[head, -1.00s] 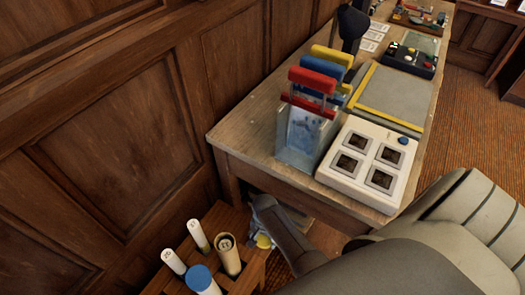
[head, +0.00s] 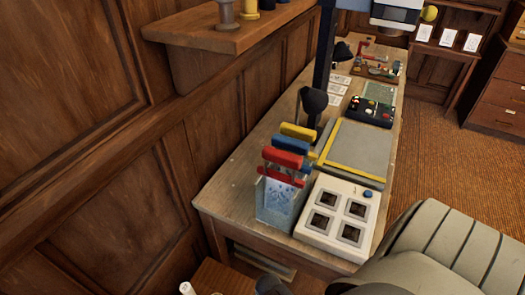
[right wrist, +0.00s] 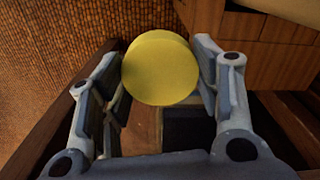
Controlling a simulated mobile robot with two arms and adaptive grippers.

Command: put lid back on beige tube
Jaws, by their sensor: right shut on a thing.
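A round yellow lid (right wrist: 160,75) fills the space between the fingers of my right gripper (right wrist: 158,58) in the right wrist view. The gripper is shut on it, and its flat round face shows. In the head view only a dark part of my right arm shows at the bottom edge; the fingers and lid are out of frame. The beige tube cannot be made out now. The corner of the wooden tube rack (head: 212,276) shows at the bottom of the head view, with the top of a white tube (head: 186,288). My left gripper is not in view.
A wooden desk (head: 232,190) runs along the panelled wall. It bears a clear holder (head: 275,205) with red, blue and yellow handles, a white box with dark square windows (head: 325,247) and a drafting board (head: 352,150). A wall shelf (head: 235,40) juts out above left.

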